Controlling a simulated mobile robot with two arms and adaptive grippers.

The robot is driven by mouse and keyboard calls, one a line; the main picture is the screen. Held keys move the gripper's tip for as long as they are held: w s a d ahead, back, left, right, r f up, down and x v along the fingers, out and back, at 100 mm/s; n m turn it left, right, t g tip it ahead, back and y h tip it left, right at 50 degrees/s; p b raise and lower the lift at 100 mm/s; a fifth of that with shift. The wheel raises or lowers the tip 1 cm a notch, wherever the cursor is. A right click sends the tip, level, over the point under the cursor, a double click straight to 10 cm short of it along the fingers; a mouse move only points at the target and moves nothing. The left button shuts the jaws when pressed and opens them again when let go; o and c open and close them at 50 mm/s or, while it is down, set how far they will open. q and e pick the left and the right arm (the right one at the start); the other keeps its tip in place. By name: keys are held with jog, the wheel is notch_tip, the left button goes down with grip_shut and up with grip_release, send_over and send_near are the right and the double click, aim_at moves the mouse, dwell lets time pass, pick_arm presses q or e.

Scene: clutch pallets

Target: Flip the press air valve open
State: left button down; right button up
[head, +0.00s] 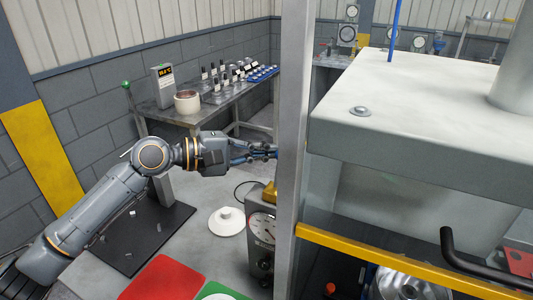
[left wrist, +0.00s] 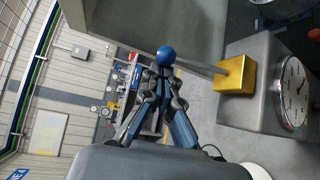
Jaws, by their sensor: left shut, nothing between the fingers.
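The air valve shows as a yellow block (left wrist: 236,75) on a grey box with a round dial (left wrist: 294,90). A thin grey lever (left wrist: 203,66) runs from the block to a blue ball knob (left wrist: 166,55). My left gripper (left wrist: 164,75) is shut and empty, its tips right at the knob; whether they touch cannot be told. In the head view the gripper (head: 268,151) reaches toward the grey post, above the yellow block (head: 270,193) and dial box (head: 262,228). The post hides the knob and lever there. My right gripper is not in view.
The grey upright post (head: 292,120) stands close beside my left fingertips. A big pale press body (head: 420,110) with a yellow rail (head: 400,259) fills the right. A workbench (head: 178,114) with small parts stands behind. A white disc (head: 226,221) lies below the gripper.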

pick_arm(q)
jog(key=shift+s+f, duration=0.1)
jog(key=shift+s+a+m+h+b, duration=0.1)
jog(key=shift+s+m+h+b, duration=0.25)
jog(key=shift+b, duration=0.7)
jog(key=s+m+h+b, duration=0.1)
jog(key=m+b, duration=0.1)
jog(key=b, duration=0.4)
jog(key=s+a+m+t+h+b, duration=0.1)
jog(key=s+m+h+b, duration=0.1)
jog(key=b, duration=0.3)
jog(key=shift+a+f+t+h+b, duration=0.1)
jog(key=shift+f+t+h+b, duration=0.05)
jog(key=shift+t+h+b, duration=0.2)
jog(key=shift+m+b, duration=0.25)
jog(key=shift+b, duration=0.35)
jog(key=shift+s+a+r+h, duration=0.1)
jog(key=shift+r+h, duration=0.15)
jog(key=shift+h, duration=0.05)
